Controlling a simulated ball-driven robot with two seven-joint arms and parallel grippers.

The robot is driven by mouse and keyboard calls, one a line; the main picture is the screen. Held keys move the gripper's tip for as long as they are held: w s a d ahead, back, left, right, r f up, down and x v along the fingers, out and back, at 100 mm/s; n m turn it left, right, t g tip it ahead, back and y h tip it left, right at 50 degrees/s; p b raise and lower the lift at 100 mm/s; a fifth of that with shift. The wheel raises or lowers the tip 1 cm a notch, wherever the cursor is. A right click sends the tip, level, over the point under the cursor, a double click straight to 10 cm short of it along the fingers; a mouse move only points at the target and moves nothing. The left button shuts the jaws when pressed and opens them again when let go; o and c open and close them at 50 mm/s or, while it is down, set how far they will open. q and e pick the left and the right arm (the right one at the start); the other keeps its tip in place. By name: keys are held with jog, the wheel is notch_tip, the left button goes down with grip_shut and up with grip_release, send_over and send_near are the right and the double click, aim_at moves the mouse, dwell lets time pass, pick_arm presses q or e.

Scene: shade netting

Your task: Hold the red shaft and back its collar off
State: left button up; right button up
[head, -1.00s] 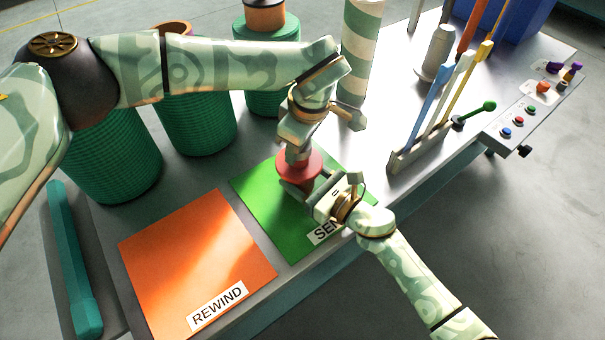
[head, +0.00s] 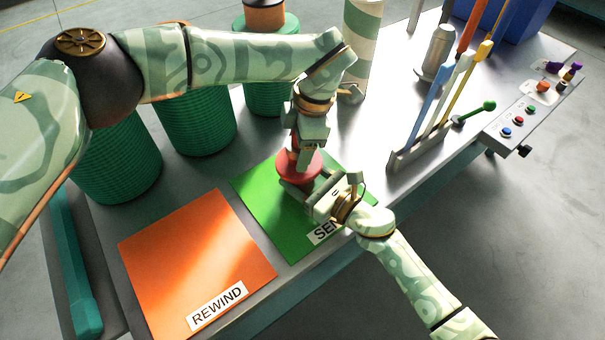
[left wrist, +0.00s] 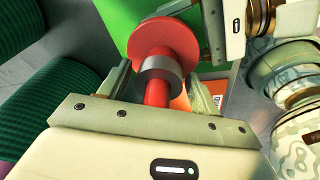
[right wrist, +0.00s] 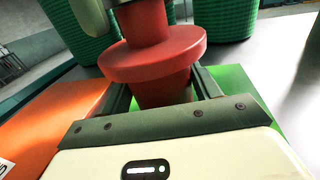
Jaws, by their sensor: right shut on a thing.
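The red shaft (head: 301,168) stands upright on the green mat, with a wide red flange. In the left wrist view the shaft (left wrist: 160,42) carries a grey metal collar (left wrist: 162,76) above the flange. My left gripper (head: 299,152) points down over the shaft from above. Its fingers (left wrist: 163,84) stand on both sides of the collar with gaps showing, so it is open. My right gripper (head: 308,186) comes from the front right and is shut on the red shaft (right wrist: 152,62) below the flange. The collar is mostly hidden in the head view.
A green mat (head: 262,205) and an orange REWIND mat (head: 190,255) lie on the grey table. Green ribbed drums (head: 200,125) stand behind. A striped column (head: 360,40), a rack of coloured levers (head: 412,155) and a button panel (head: 520,122) are to the right.

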pick_arm(q)
jog(key=shift+r, duration=0.1)
jog(key=shift+a+v, duration=0.15)
jog(key=shift+v, duration=0.6)
jog(key=shift+a+v, duration=0.15)
jog(key=shift+v, duration=0.55)
jog(key=m, duration=0.4)
jog(key=shift+a+r+m+t, duration=0.1)
jog(key=shift+r+m+t, duration=0.05)
jog(key=shift+m+t, duration=0.2)
jog(key=m, duration=0.3)
jog(key=shift+t+h, duration=0.3)
jog(key=shift+t, duration=0.05)
jog(key=m, duration=0.3)
jog(key=shift+a+h, duration=0.1)
jog(key=shift+h, duration=0.2)
jog(key=m+h, duration=0.1)
jog(key=m, duration=0.5)
jog(key=shift+m+t, duration=0.25)
jog(key=shift+t, duration=0.05)
